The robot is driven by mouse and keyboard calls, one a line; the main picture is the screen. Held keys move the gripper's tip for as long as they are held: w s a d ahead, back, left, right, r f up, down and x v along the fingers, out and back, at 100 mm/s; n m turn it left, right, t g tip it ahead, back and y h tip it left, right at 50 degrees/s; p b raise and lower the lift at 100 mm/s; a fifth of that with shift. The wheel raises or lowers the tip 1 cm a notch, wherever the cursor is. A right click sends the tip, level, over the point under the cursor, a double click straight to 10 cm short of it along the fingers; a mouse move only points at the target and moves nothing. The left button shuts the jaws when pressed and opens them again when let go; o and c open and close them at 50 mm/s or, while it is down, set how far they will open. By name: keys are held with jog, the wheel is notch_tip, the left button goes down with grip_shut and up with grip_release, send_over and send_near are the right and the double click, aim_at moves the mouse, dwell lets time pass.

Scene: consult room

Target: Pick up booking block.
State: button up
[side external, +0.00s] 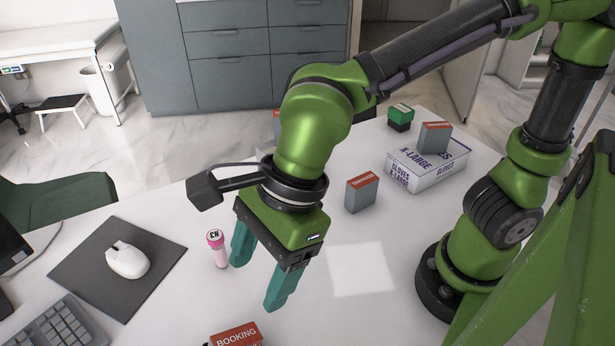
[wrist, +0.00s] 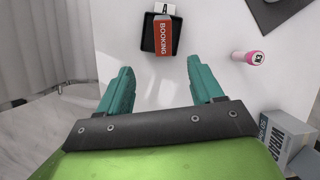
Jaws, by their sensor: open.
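The booking block (side external: 235,336) has a red top face lettered BOOKING and is cut off by the bottom edge of the side view. In the wrist view the booking block (wrist: 162,36) lies over a black tray (wrist: 148,46), above the gap between my fingers. My gripper (side external: 255,284) is open and empty, its teal fingers pointing down above the white table. In the side view it is above and beyond the block, not touching it. In the wrist view my gripper (wrist: 160,68) is apart from the block.
A pink-and-white cylinder (side external: 217,249) stands left of my fingers, near the mouse pad (side external: 85,270) with its white mouse. A grey red-topped box (side external: 361,192) and a glove box (side external: 428,165) stand behind. A grey-and-white box (wrist: 290,137) is at lower right in the wrist view.

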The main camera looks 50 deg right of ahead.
jog(key=m, duration=0.1)
send_near(232, 339)
jog(key=shift+m, duration=0.3)
jog(key=x, duration=0.6)
jog(key=shift+s+f, duration=0.2)
jog(key=shift+w+x, duration=0.2)
jog(key=shift+x, duration=2.5)
jog(key=shift+c, duration=0.3)
jog(key=shift+r, duration=0.1)
jog(key=c, duration=1.1)
